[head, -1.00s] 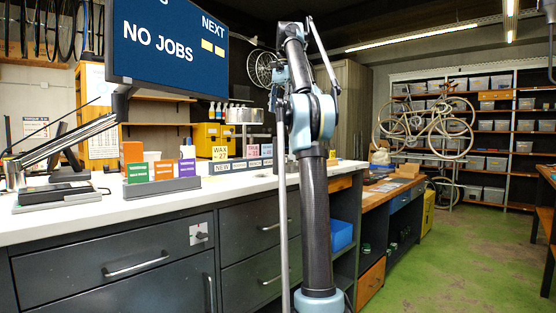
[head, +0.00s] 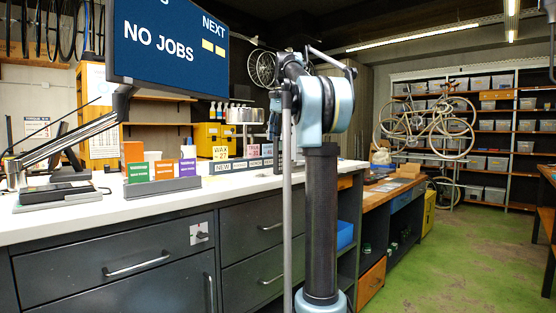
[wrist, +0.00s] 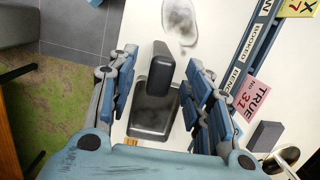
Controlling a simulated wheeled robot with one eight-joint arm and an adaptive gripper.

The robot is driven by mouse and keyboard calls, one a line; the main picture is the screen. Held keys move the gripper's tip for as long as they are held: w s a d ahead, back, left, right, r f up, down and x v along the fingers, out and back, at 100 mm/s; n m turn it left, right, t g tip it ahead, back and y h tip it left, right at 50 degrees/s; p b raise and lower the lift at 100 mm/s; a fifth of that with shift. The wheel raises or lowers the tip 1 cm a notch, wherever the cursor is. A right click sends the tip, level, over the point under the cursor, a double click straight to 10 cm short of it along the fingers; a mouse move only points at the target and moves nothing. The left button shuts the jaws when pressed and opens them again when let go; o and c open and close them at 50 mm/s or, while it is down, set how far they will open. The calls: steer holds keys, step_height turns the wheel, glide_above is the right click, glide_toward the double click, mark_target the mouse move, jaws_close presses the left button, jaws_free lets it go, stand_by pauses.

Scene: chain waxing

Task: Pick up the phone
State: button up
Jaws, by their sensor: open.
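A dark, rounded slab that looks like the phone (wrist: 162,68) shows in the wrist view, raised at one end of a flat black stand (wrist: 152,112) on the white counter. My gripper (wrist: 158,62) is open, with one blue-grey finger on each side of the slab. Gaps show between the slab and both fingers, and nothing is held. I cannot tell how high the fingertips are above it. In the head view I cannot make out the phone or the gripper; my arm blocks part of the counter.
A pale smudged patch (wrist: 180,20) is beyond the phone. The counter edge and green floor (wrist: 50,110) are at left. A monitor (head: 165,50) hangs over the counter.

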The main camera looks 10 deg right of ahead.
mark_target(278, 149)
steer(key=shift+s+a+f, duration=0.1)
steer(key=shift+a+f, duration=0.05)
steer(key=shift+f, duration=1.35)
steer(key=shift+a+f, duration=0.1)
steer(key=shift+f, duration=1.35)
jaws_close()
